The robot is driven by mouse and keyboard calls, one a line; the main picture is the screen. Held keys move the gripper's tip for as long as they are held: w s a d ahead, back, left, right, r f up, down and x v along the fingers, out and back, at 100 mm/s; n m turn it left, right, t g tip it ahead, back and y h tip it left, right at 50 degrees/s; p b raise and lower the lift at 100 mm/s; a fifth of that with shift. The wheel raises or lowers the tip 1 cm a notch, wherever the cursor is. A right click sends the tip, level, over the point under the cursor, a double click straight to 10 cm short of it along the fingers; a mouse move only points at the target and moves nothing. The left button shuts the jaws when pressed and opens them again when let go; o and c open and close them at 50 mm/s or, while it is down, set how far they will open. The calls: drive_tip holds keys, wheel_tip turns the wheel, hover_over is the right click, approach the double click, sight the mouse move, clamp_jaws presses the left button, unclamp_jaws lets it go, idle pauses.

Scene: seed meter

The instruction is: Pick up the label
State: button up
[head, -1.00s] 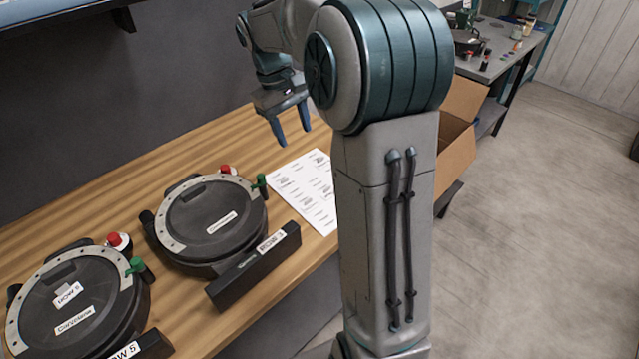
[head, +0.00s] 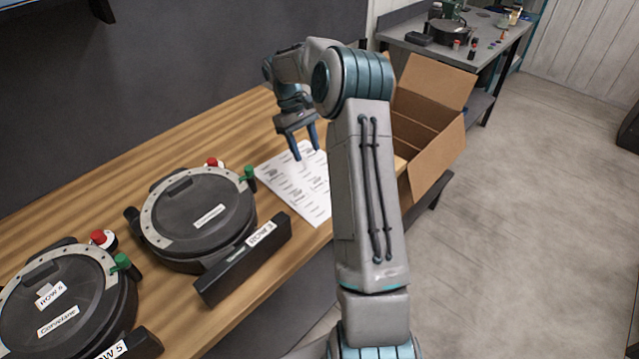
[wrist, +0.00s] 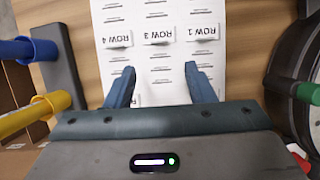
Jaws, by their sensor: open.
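A white sheet of printed labels (head: 293,186) lies flat on the wooden bench, to the right of the nearer-to-centre seed meter. In the wrist view, labels reading ROW 4 (wrist: 117,39), ROW 3 (wrist: 156,37) and ROW 1 (wrist: 199,33) appear upside down on the sheet, with smaller print around them. Which one is the task's label I cannot tell. My gripper (head: 307,154) is open and empty above the sheet, fingers pointing down. In the wrist view its fingertips (wrist: 160,70) lie over the sheet, either side of the ROW 3 label's column.
Two round black seed meters (head: 200,213) (head: 62,305) with red and green knobs stand to the left on the bench (head: 130,195). One has a black bar (head: 243,262) marked ROW 3. An open cardboard box (head: 437,150) is on the right. Another table (head: 485,55) stands behind.

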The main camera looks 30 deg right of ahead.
sight(317, 180)
drive_tip(key=x, duration=0.3)
drive_tip(key=p+x, duration=0.1)
drive_tip(key=x, duration=0.3)
drive_tip(key=shift+s+d+r, duration=0.15)
drive_tip(key=shift+s, duration=0.05)
drive_tip(key=shift+s+f+p, duration=0.2)
drive_tip(key=shift+f+p, duration=0.1)
drive_tip(key=shift+f, duration=0.3)
drive_tip(key=c, duration=0.9)
